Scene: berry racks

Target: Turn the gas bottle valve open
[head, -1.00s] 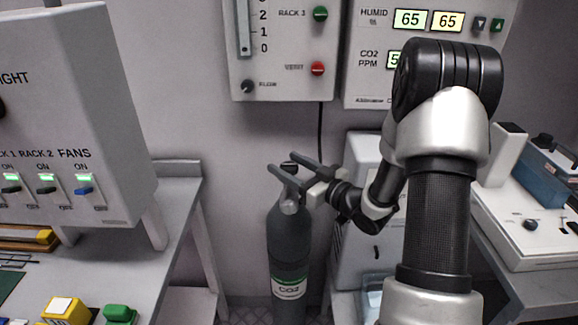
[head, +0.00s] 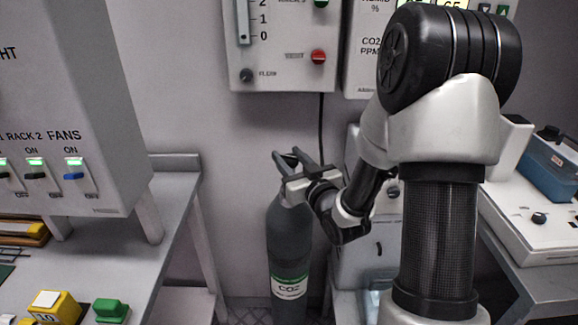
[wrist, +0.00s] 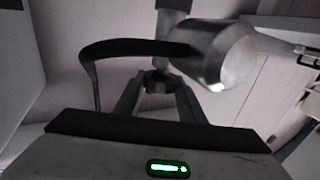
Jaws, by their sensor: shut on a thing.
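The gas bottle (head: 288,243) is a dark grey cylinder with a green and white CO2 label, standing upright on the floor between the benches. My gripper (head: 288,156) is at its top, its two fingers reaching over the neck. In the wrist view, my gripper (wrist: 158,84) is shut on the dark valve knob (wrist: 158,82), which shows between the fingertips. A shiny metal cylindrical fitting (wrist: 222,55) with a dark curved hose (wrist: 125,47) lies just beyond. In the head view the fingers mostly hide the valve, so how far it is turned cannot be told.
A bench (head: 180,205) with a fan switch panel (head: 75,120) stands at left. A white cabinet (head: 355,245) is close to the bottle's right. A wall panel (head: 285,75) with a red knob hangs above. A machine with a blue tank (head: 550,165) is at right.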

